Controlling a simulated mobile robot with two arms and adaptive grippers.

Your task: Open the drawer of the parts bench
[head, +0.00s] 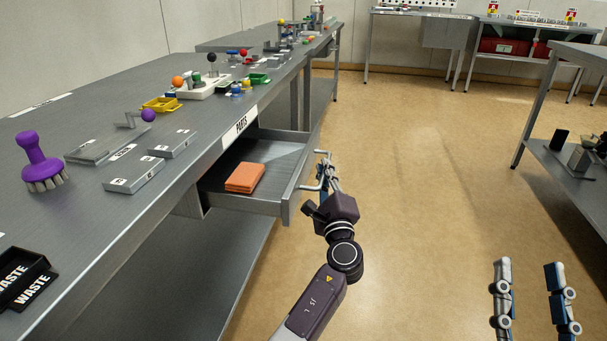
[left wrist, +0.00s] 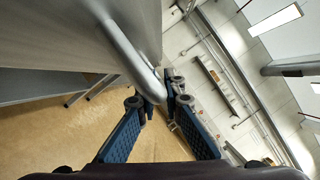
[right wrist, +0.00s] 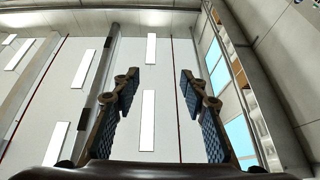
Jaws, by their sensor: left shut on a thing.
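The drawer (head: 290,203) of the parts bench (head: 140,208) stands pulled out, with its inside in view. A folded orange cloth or stack of cloths (head: 245,177) lies in it. My left gripper (head: 325,172) is at the drawer's front, shut on the bar handle (head: 307,187). In the left wrist view the handle (left wrist: 128,52) runs down between the fingertips (left wrist: 161,92), and the fingers hide part of it. My right gripper (head: 530,290) is open and empty over the floor at lower right. Its fingers stand well apart in the right wrist view (right wrist: 163,85).
A purple brush (head: 40,165), grey blocks (head: 134,176), a yellow tray (head: 161,104) and black waste bins (head: 22,280) are on the bench top. Another table (head: 565,165) stands at right. The floor (head: 420,170) between is clear.

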